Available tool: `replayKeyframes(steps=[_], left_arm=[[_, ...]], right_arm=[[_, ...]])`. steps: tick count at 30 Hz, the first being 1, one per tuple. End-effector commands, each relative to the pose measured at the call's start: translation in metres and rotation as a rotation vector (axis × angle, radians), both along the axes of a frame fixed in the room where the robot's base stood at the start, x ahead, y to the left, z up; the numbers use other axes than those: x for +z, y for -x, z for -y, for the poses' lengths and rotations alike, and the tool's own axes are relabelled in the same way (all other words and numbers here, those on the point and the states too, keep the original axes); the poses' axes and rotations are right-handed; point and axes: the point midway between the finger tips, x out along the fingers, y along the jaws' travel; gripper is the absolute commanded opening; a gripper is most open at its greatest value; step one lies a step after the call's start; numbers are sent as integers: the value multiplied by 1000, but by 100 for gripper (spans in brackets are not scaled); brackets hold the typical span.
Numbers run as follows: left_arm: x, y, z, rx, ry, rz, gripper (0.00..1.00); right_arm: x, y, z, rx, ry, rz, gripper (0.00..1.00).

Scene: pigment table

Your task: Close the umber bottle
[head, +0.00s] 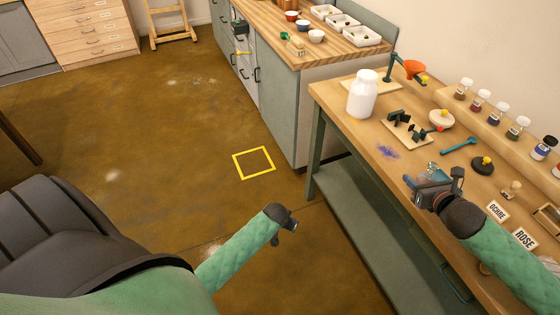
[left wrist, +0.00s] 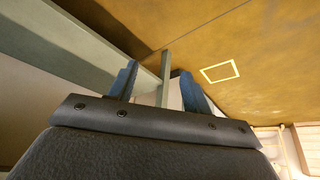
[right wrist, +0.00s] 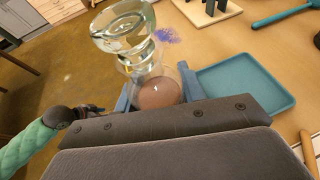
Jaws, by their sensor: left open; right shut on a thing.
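The umber bottle (right wrist: 160,93) is a small clear glass vessel with brown content, between the fingers of my right gripper (right wrist: 158,100) in the right wrist view. The gripper is shut on it. A clear flared glass piece (right wrist: 122,28) with a narrow neck sits over it, tilted in this view; I cannot tell whether it is seated. In the head view my right gripper (head: 430,183) is at the table's near side, with the glass small above it. My left gripper (head: 290,224) is open and empty over the floor; its fingers show in the left wrist view (left wrist: 160,90).
A teal tray (right wrist: 245,90) lies beside the right gripper. Several pigment bottles (head: 483,101) stand on the back shelf. A white jar (head: 362,95), a teal scoop (head: 459,146) and labels OCHRE (head: 497,210) and ROSE (head: 524,238) are on the table. A purple powder patch (head: 388,152) lies nearby.

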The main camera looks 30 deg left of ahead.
Motion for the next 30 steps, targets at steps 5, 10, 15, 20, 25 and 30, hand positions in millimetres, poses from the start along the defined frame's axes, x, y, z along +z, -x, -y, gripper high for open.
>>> replayKeyframes(steps=[5,10,15,20,25,30], left_arm=[[-63,82,33,-58,-4,-97,49],[-111,162,64,-117,-7,-181,49],[-145,235,92,-170,-5,-254,49],[-162,281,110,-203,-4,-295,49],[-169,301,118,-218,-1,-313,49],[-170,303,118,-221,-1,-315,49]], right_arm=[[0,0,0,0,0,0,0],[0,0,0,0,0,0,0],[0,0,0,0,0,0,0],[0,0,0,0,0,0,0],[0,0,0,0,0,0,0],[0,0,0,0,0,0,0]])
